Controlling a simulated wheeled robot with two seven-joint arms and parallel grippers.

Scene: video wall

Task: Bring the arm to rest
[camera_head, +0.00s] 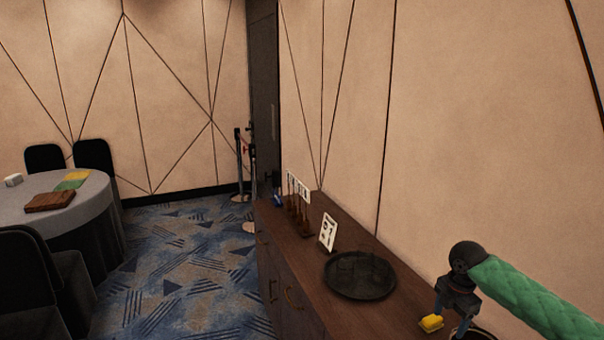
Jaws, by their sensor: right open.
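My right arm comes in from the lower right in a green quilted sleeve. My right gripper (453,314) points down over the near right end of the dark wooden sideboard (320,268). It is open, with a small yellow block (432,323) close by its left finger; I cannot tell whether they touch. Part of a round dark rim (483,334) shows below the gripper, cut off by the frame edge. My left gripper is not in view.
Patterned carpet lies open between.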

